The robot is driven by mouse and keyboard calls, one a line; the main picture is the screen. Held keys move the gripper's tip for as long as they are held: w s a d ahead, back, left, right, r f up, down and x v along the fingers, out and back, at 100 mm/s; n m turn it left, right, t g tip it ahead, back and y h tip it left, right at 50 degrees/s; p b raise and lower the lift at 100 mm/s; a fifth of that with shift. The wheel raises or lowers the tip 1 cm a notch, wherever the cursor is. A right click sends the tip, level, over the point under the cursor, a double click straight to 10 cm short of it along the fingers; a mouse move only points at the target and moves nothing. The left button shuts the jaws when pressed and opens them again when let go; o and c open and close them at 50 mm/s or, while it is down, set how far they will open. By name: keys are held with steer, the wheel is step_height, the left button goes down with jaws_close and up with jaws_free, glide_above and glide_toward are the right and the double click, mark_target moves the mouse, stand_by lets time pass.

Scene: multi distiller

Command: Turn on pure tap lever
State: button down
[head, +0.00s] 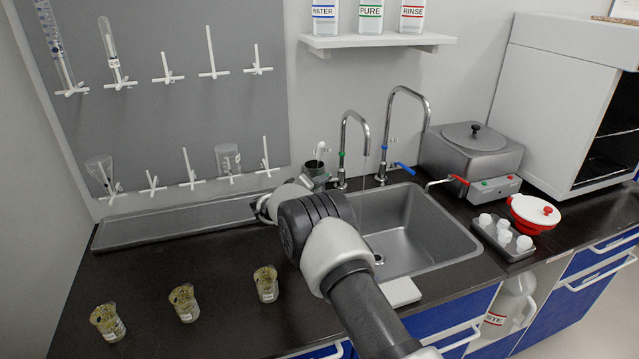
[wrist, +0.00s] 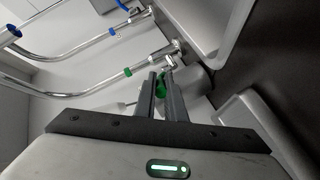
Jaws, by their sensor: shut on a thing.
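The pure tap (head: 343,150) is a chrome gooseneck with a green band, standing behind the sink's left side. In the wrist view the tap (wrist: 85,88) runs in from the left. Its green lever (wrist: 161,86) shows between the fingers of my gripper (wrist: 160,74), which is shut on it. In the head view my arm largely hides the gripper and the lever, just left of the tap base. A faint thin line hangs below the tap's spout; I cannot tell for sure that it is water.
A second tap with a blue lever (head: 404,169) stands to the right. A grey cup (head: 313,168) is close to my gripper on the left. The sink (head: 440,235) lies in front. Several beakers stand on the counter at left; a water bath (head: 470,160) stands at right.

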steer(key=c, duration=1.8)
jaws_free()
steer(key=p+v, duration=0.1)
steer(key=v, duration=1.6)
steer(key=shift+s+a+r, duration=0.15)
